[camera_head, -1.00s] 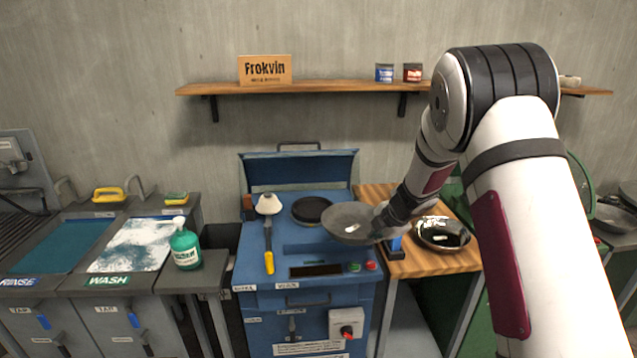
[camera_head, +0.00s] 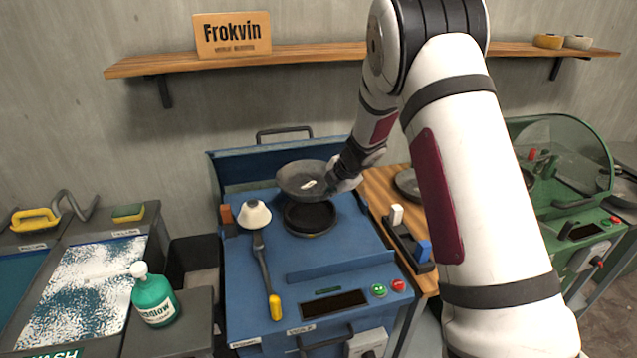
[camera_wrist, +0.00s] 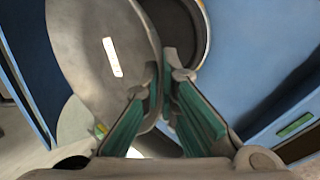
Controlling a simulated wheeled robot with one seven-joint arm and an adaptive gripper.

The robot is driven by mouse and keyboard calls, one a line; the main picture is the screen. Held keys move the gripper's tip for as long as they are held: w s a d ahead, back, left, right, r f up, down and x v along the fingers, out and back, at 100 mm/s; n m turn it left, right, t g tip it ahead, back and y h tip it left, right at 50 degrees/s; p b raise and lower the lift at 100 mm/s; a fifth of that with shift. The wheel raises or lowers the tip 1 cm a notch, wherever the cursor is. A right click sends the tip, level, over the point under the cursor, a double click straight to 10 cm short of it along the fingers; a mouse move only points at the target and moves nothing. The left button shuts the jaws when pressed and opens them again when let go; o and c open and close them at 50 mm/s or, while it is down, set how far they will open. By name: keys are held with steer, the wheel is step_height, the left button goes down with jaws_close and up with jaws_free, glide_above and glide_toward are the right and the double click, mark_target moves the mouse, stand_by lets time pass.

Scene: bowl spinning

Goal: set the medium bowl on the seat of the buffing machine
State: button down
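A shallow grey bowl (camera_head: 296,178) with a small white mark inside hangs in the air above the back of the blue machine (camera_head: 350,235). My gripper (camera_head: 338,180) is shut on its right rim. In the wrist view, the green-padded fingers (camera_wrist: 165,75) pinch the rim of the bowl (camera_wrist: 85,45). The dark round seat (camera_head: 311,224) on the machine's top is just below and slightly in front of the bowl in the head view, its back edge covered by it. The seat (camera_wrist: 196,45) shows partly beside the bowl in the wrist view. The bowl appears apart from the seat.
A white cone (camera_head: 255,214) and a yellow-handled tool (camera_head: 274,305) lie left of the seat. The raised blue lid (camera_head: 235,170) stands behind. A wooden table (camera_head: 380,190) with a dark bowl (camera_head: 408,183) and a green machine (camera_head: 560,215) are on the right. A green bottle (camera_head: 153,300) stands left.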

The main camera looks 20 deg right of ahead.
mark_target(328, 225)
steer(key=shift+w+f, duration=0.1)
steer(key=shift+w, duration=0.05)
steer(key=shift+f+b, duration=0.95)
steer(key=shift+f, duration=3.6)
steer(key=c, duration=1.7)
jaws_free()
steer(key=v, duration=1.2)
